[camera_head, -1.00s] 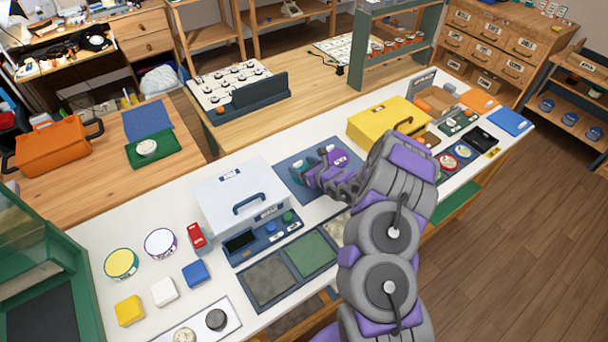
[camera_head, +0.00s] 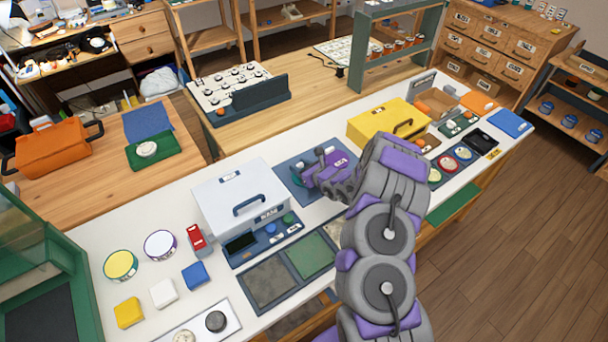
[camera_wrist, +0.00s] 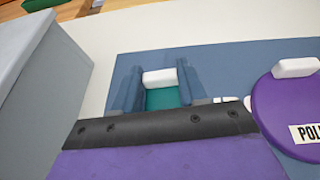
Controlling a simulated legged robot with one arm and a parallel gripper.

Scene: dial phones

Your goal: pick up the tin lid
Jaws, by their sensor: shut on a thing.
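My gripper (camera_wrist: 158,92) is over the blue-grey mat in the wrist view, with its two fingers on either side of a teal piece (camera_wrist: 161,99) with a white grip on top. This looks like a tin lid held between the fingers, mostly hidden by my gripper body. A round purple lid (camera_wrist: 292,108) with a white grip and a partly cut-off label lies to the right, apart from the fingers. In the head view my gripper (camera_head: 306,174) is above the same mat, and the purple lid (camera_head: 340,159) shows just behind my wrist.
A white box (camera_head: 240,190) with a dark handle stands close to the left of my gripper; its grey side (camera_wrist: 40,80) fills the left of the wrist view. A yellow case (camera_head: 385,120) stands to the right. The mat (camera_head: 290,160) has bare room behind my gripper.

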